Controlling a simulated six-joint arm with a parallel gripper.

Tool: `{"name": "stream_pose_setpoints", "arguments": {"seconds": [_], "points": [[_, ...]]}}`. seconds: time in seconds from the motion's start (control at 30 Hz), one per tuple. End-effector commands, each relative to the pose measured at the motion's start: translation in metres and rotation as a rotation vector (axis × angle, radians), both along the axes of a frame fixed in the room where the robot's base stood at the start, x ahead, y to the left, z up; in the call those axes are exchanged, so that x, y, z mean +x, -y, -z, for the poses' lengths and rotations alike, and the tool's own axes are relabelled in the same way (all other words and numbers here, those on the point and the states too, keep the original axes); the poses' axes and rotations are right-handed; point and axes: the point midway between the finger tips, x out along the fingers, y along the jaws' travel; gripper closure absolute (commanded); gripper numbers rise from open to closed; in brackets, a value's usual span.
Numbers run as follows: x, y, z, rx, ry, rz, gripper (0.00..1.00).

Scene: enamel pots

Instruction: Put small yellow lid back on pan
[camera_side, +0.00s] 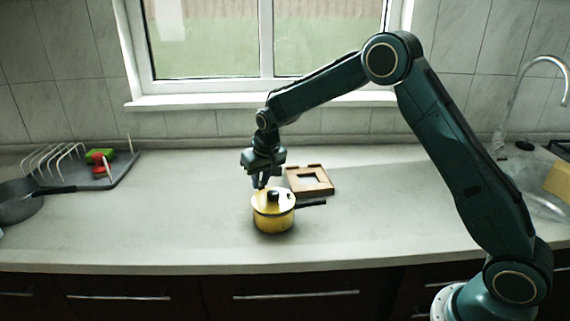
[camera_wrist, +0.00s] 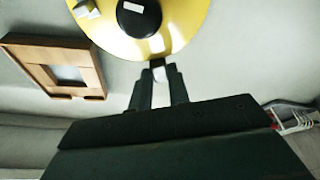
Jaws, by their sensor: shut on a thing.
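The small yellow pan (camera_side: 273,220) stands on the counter with its dark handle (camera_side: 312,203) pointing right. The yellow lid (camera_side: 286,196), with a black knob (camera_side: 273,196), is over the pan's mouth. In the side view it looks close to the rim, but I cannot tell whether it is fully seated. My gripper (camera_side: 261,185) comes down at the lid's far left edge, shut on that edge. In the wrist view, the fingertips (camera_wrist: 158,66) meet the edge of the lid (camera_wrist: 178,22), away from the black knob (camera_wrist: 138,15). The pan's mouth is hidden under the lid.
A wooden square trivet (camera_side: 310,180) lies behind and right of the pan; it also shows in the wrist view (camera_wrist: 86,70). A dish rack (camera_side: 108,178) and a dark frying pan (camera_side: 20,203) are at the left. The counter in front is clear.

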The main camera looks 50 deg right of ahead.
Motion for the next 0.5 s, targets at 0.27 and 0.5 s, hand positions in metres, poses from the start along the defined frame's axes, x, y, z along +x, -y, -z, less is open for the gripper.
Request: {"name": "stream_pose_setpoints", "arguments": {"seconds": [0.27, 0.5], "points": [[0.0002, 0.0, 0.001, 0.0, 0.001, 0.0, 1.0], [0.0001, 0.0, 0.0044, 0.0, 0.0, 0.0, 1.0]]}}
